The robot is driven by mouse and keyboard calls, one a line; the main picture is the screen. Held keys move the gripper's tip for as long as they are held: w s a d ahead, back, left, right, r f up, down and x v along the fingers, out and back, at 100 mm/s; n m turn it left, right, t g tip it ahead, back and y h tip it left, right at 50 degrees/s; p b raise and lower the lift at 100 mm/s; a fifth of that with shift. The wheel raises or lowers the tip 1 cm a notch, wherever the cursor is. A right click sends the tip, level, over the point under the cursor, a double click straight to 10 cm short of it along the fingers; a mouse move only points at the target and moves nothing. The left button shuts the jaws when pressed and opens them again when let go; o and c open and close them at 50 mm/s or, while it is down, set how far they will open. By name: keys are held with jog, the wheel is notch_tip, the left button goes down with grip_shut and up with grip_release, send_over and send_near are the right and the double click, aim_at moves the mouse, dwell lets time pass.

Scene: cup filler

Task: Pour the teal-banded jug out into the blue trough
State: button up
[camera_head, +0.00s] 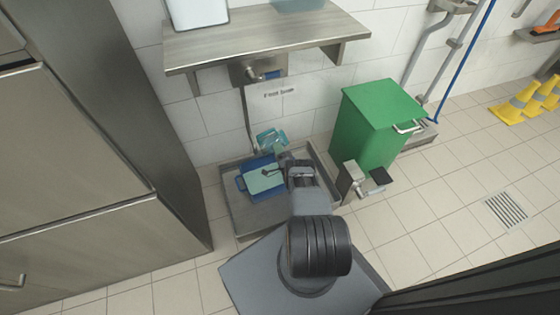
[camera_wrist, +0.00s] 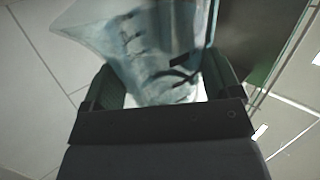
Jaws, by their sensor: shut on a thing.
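The teal-banded jug (camera_head: 269,138) is clear with a teal part and shows just beyond my gripper (camera_head: 282,157) in the head view. In the wrist view the clear jug (camera_wrist: 155,45), with dark marks on its side, sits between the two fingers of my gripper (camera_wrist: 163,80), which is shut on it. The jug looks tilted; its mouth and contents are not clear. The blue trough (camera_head: 241,184) stands in a grey metal floor tray (camera_head: 245,222), below and left of the jug. A pale teal surface shows inside the trough. My arm hides part of the trough's right side.
A metal shelf (camera_head: 265,42) with a tap (camera_head: 262,72) below it is above the tray. A green bin (camera_head: 370,125) stands to the right, with a pedal fixture (camera_head: 352,182) in front. A steel cabinet (camera_head: 85,170) fills the left. Tiled floor is open at right.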

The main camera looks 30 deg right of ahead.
jog(key=m+g+h+p, duration=0.1)
jog(key=m+g+h, duration=0.3)
jog(key=m, duration=0.5)
jog(key=d+f+m+g+h, duration=0.1)
jog(key=m+g+h, duration=0.4)
jog(key=m+h, duration=0.4)
jog(key=f+m+g+h+p, duration=0.1)
jog(key=m+g+h, duration=0.4)
jog(key=m, duration=0.5)
jog(key=shift+s+d+f+h+p, duration=0.1)
jog(key=shift+s+d+h+p, duration=0.2)
jog(key=shift+h, duration=0.4)
jog(key=a+m+g+p, duration=0.1)
jog(key=m+p, duration=0.1)
jog(key=a+m+g+y+p, duration=0.1)
jog(key=m+p, duration=0.1)
jog(key=shift+w+g+y, duration=0.1)
jog(key=shift+g+y, duration=0.2)
jog(key=shift+g, duration=0.1)
jog(key=shift+w+a+m+g+y+p, duration=0.1)
jog(key=shift+a+m+g+y+p, duration=0.5)
jog(key=shift+m, duration=0.3)
jog(key=shift+d, duration=0.1)
jog(key=shift+w, duration=0.1)
